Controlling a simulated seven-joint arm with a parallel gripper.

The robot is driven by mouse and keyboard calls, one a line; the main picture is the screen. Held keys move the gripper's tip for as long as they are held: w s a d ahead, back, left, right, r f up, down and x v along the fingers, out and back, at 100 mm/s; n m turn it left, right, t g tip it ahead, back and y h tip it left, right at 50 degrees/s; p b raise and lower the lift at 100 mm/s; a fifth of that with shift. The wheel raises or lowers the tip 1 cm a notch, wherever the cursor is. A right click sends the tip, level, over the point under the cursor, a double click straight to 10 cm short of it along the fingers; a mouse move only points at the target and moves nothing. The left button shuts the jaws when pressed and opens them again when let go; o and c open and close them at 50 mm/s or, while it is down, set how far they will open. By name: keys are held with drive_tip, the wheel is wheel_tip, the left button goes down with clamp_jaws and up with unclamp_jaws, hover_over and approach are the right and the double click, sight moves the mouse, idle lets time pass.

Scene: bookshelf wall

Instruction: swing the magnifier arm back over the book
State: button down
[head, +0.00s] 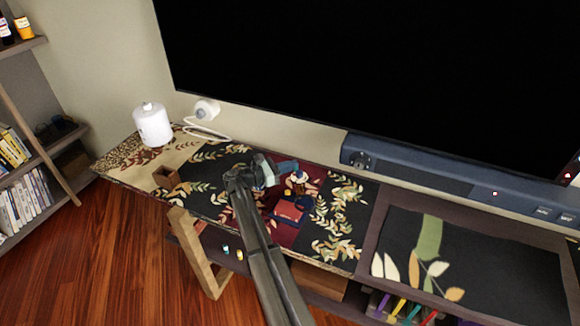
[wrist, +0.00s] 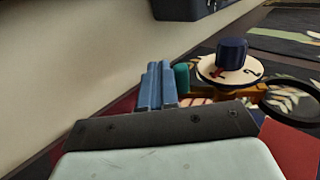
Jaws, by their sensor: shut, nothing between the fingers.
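The magnifier's pale disc with a dark blue knob (wrist: 232,54) is at the upper right in the wrist view; it shows small in the head view (head: 298,177). An orange-yellow arm (wrist: 243,92) runs below the disc toward a dark lens ring (wrist: 290,103) at right. A red book (head: 289,210) lies on the cloth in front of the disc; a red corner shows in the wrist view (wrist: 290,148). The dark ring appears near the book's upper right edge; exact overlap is unclear. My gripper (wrist: 158,84) has blue fingers shut together, empty, left of the disc.
A teal piece (wrist: 181,78) stands just right of my fingers. The leaf-patterned cloth (head: 215,175) holds a small brown box (head: 166,177) and a white canister (head: 152,125) at left. The wall and a large black screen (head: 370,70) rise close behind.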

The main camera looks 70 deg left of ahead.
idle(0.8)
